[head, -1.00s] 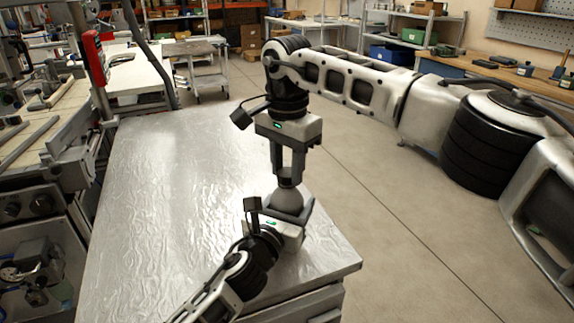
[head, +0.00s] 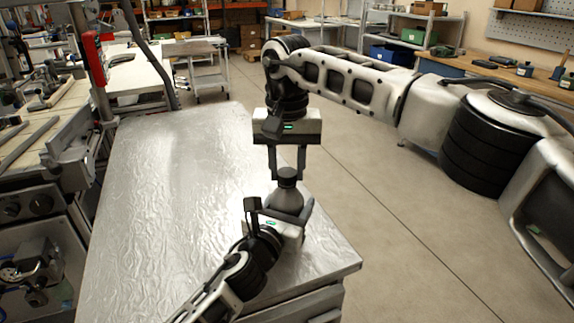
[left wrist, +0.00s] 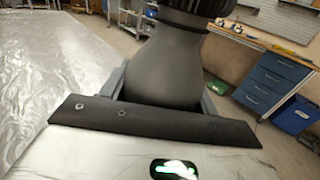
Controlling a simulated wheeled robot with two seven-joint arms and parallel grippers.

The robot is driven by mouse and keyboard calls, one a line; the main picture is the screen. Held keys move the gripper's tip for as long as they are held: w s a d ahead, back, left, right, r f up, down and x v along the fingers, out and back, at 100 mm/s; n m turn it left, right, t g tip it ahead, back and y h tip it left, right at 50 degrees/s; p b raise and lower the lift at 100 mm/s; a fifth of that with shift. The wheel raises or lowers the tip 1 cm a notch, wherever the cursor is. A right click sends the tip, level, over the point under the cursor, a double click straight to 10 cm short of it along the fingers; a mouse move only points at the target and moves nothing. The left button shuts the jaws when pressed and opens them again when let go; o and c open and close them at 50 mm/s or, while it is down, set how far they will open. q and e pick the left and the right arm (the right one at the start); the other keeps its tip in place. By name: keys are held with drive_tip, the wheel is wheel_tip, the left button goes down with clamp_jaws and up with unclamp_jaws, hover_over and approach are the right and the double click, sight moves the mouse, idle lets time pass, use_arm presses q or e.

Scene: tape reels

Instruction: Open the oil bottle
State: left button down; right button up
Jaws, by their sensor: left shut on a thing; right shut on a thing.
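The oil bottle (head: 288,201) is a grey, rounded bottle with a narrower neck, standing upright above the right part of the metal table. Its dark cap (head: 287,174) is on top. My left gripper (head: 291,214) is shut on the bottle's lower body from the near side. In the left wrist view the bottle's body (left wrist: 170,65) fills the space between the fingers, and the dark ribbed cap (left wrist: 203,5) is cut off by the top edge. My right gripper (head: 287,168) points down from above, with its two fingers on either side of the cap, shut on it. The bottle's base is hidden.
The shiny metal table (head: 180,190) is bare to the left of my grippers. A bench with a vise (head: 75,155) stands at the left. Open floor (head: 400,230) lies to the right. Shelves and a workbench (head: 500,75) are at the back.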

sight(287, 172)
drive_tip(key=shift+r, duration=0.2)
drive_tip(key=shift+r, duration=0.9)
use_arm(q)
drive_tip(key=shift+f, duration=0.1)
use_arm(e)
drive_tip(key=shift+r, duration=2)
use_arm(q)
drive_tip(key=shift+c, duration=1.6)
unclamp_jaws()
